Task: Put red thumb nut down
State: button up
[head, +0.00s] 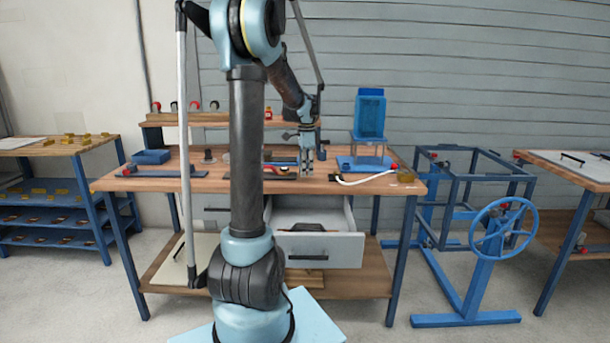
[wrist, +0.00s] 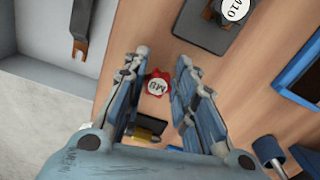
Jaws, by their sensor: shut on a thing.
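The red thumb nut (wrist: 157,84), with a white top marked M8, shows between my fingers in the wrist view. My gripper (wrist: 160,65) is closed on it, one finger on each side. In the head view my gripper (head: 307,168) points down low over the workbench top, right of the middle. I cannot make out the nut there. Whether the nut touches the wood is hard to tell.
A black and yellow piece (wrist: 145,129) lies near my fingers. A blue frame (wrist: 300,75) is at the right. An open drawer (head: 320,248) juts from the workbench (head: 225,174). A blue stand (head: 370,115) rises at right.

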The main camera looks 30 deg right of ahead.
jog(key=shift+f, duration=0.95)
jog(key=o, duration=1)
jog(key=shift+f, duration=0.1)
